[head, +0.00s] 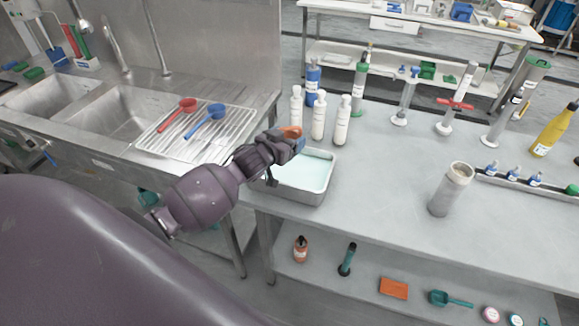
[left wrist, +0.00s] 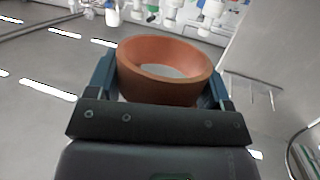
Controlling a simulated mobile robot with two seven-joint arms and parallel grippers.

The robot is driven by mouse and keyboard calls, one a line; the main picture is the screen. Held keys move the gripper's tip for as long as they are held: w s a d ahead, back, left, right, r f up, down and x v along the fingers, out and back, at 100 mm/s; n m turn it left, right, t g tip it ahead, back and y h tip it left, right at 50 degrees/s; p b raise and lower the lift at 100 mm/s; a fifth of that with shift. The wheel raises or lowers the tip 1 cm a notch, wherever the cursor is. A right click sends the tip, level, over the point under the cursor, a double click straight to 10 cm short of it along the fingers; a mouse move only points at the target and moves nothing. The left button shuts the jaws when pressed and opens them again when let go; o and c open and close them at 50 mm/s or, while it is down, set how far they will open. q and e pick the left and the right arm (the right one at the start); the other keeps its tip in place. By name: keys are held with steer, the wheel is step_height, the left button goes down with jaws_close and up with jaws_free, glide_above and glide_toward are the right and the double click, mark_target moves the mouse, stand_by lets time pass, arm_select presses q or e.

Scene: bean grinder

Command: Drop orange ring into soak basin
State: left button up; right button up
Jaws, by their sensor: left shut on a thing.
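The orange ring (head: 291,131) is held in my left gripper (head: 297,141), which is shut on it. In the left wrist view the ring (left wrist: 168,70) sits between the two fingers of the gripper (left wrist: 163,85), its opening showing. The soak basin (head: 318,197) is a metal tray with pale liquid, standing at the left end of the grey bench. In the head view the gripper and ring appear over the basin's back left part; the height above the liquid is hard to tell. My right gripper is not in view.
White bottles (head: 318,117) stand just behind the basin. A drying rack (head: 170,143) with a red scoop (head: 187,104) and a blue scoop (head: 216,110) lies left, beside the sinks. A grey cylinder (head: 450,190) stands to the right; bench between is clear.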

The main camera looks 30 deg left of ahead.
arm_select(q)
steer(key=shift+w+a, duration=0.35)
steer(key=shift+a, duration=0.55)
steer(key=shift+f, duration=0.85)
step_height(320, 180, down, 4)
steer(key=b, duration=0.3)
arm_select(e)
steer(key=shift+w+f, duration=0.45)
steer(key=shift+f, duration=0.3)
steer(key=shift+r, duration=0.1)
arm_select(q)
steer(key=o, duration=0.9)
